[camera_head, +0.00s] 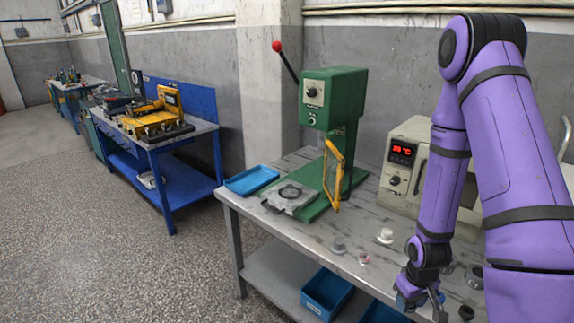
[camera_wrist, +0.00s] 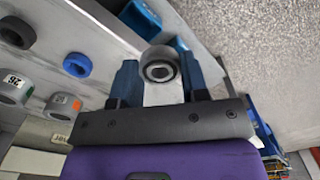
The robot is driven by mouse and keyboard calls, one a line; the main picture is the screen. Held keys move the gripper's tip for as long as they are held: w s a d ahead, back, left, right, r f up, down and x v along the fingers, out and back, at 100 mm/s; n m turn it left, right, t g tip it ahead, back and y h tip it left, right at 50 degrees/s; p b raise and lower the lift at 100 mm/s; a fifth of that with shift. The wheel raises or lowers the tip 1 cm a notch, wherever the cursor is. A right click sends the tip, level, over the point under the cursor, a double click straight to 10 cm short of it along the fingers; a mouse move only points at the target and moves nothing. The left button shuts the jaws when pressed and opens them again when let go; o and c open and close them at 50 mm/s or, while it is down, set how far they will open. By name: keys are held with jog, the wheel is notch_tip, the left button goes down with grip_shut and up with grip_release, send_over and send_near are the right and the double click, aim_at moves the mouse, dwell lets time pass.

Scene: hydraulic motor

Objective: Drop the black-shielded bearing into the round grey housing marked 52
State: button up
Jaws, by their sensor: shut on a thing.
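My gripper (camera_wrist: 158,85) has its two blue fingers shut on the bearing (camera_wrist: 160,70), a grey ring with a dark shield face, held between the fingertips. In the head view my gripper (camera_head: 430,302) is low over the right part of the bench, partly hidden by my arm, and the bearing is not clear there. In the wrist view a round grey housing (camera_wrist: 12,90) at the left edge bears a label that looks like 26. Another grey round part (camera_wrist: 62,106) beside it has a small label too small to read. I cannot tell which housing is marked 52.
In the head view, small round parts (camera_head: 338,245) are spread along the bench front. A green press (camera_head: 330,100), a blue tray (camera_head: 251,180) and a beige heater (camera_head: 400,180) stand behind.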

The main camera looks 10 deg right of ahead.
jog(key=w+a, duration=0.1)
jog(key=w, duration=0.2)
jog(key=w+a, duration=0.1)
jog(key=w, duration=0.3)
jog(key=w+a, duration=0.1)
jog(key=w, duration=0.3)
jog(key=shift+r, duration=0.35)
jog(key=w+a+r, duration=0.3)
jog(key=w+a, duration=0.4)
jog(key=w, duration=0.3)
jog(key=shift+w+r+m, duration=0.15)
jog(key=shift+w+m, duration=0.05)
jog(key=shift+m, duration=0.2)
jog(key=shift+s+d, duration=0.1)
